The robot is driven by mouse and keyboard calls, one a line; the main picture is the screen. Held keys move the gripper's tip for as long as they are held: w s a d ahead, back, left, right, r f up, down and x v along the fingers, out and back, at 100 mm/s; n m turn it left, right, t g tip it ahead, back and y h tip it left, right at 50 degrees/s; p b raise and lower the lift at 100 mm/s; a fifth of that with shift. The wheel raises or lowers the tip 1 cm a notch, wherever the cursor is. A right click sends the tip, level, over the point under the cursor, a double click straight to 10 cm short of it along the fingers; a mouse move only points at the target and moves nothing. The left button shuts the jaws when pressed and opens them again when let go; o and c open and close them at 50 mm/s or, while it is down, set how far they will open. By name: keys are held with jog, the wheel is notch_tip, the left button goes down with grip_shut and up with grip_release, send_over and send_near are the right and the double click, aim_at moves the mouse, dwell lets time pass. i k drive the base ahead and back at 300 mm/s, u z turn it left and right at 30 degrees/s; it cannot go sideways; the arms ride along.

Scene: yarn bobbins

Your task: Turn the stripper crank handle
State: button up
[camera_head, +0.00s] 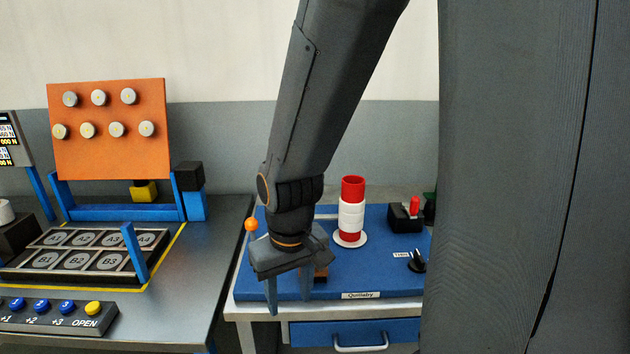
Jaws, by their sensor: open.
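An orange ball knob (251,225), which looks like the end of the stripper crank handle, shows at the left edge of the blue station (385,275). The rest of the crank is mostly hidden behind my gripper. My gripper (289,305) points down, open, with nothing seen between its fingers. It is in front of the left part of the station, to the right of and below the knob in the picture, apart from it. A red post with a white bobbin (351,215) stands upright on the station, right of my gripper.
A black box with a red lever (414,207) and a black knob (417,263) are on the station's right. A drawer (345,335) lies below. Left is a bench with an orange pegboard (110,165), a bobbin tray (40,262) and a button panel (60,312).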

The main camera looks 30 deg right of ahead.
aim_at(411, 209)
jog(key=z, duration=1.4)
